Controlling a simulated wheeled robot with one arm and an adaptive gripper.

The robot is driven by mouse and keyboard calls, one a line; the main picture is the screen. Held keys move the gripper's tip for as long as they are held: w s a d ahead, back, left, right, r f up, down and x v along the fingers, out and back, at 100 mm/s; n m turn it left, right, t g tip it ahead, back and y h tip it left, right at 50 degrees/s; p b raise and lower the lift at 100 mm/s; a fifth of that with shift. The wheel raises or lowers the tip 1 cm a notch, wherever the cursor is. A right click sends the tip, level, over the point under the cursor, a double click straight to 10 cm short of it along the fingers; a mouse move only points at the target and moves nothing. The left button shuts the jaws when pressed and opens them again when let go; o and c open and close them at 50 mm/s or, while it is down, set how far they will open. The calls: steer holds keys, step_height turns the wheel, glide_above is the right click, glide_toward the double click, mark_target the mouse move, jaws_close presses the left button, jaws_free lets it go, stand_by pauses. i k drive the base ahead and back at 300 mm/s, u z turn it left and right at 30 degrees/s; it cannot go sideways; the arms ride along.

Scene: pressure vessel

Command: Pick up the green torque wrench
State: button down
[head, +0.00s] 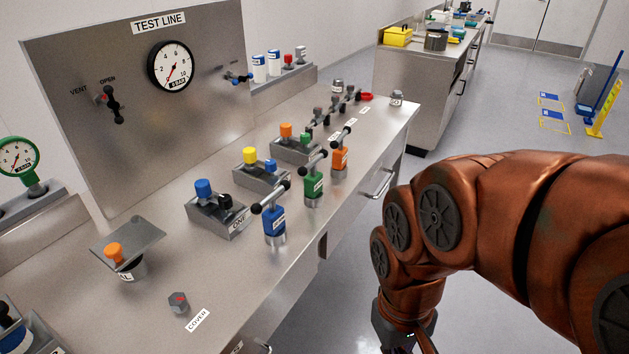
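The green torque wrench (313,187) stands upright near the front edge of the steel bench, with a dark T-shaped handle on top and a metal base. It is between a blue wrench (274,222) on its near left and an orange wrench (340,160) on its far right. My gripper (408,345) is at the bottom of the head view, cut off by the picture edge. It is in front of the bench, below and to the right of the green wrench, and apart from it. Its fingertips are not clearly shown, so its opening is unclear.
Grey blocks with blue (204,189), yellow (249,155) and orange (286,131) knobs stand behind the wrenches. A TEST LINE panel (130,60) with a gauge rises behind. A loose hex nut (178,303) lies near the COVER label. Drawer handles (378,184) protrude from the bench front.

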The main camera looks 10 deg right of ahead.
mark_target(313, 182)
steer(key=z, duration=0.05)
steer(key=k, duration=0.5)
steer(key=z, duration=0.8)
steer(key=i, duration=0.8)
steer(key=u, duration=1.9)
